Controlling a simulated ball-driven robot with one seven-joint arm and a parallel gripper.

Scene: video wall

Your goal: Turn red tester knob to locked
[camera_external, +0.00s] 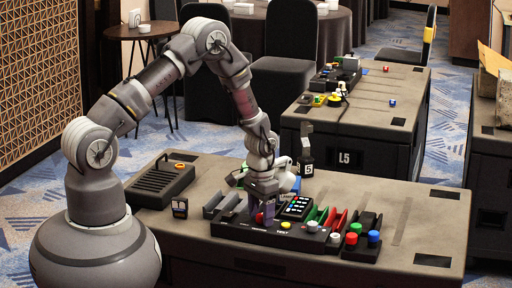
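The tester (236,229) is a long low black panel on the near table. Its red knob (259,218) shows as a small red patch at the lower end of my gripper (262,214). My gripper points down over the knob, with its fingers at or around it. The fingers hide most of the knob, so its turn position cannot be read. I cannot tell whether the fingers touch or grip it.
A black block with red, green and blue caps (361,247) stands right of the tester. Coloured trays (335,218) and a keypad-like box (297,208) stand behind it. A black slotted box (160,182) lies at left. The table's right side is mostly clear.

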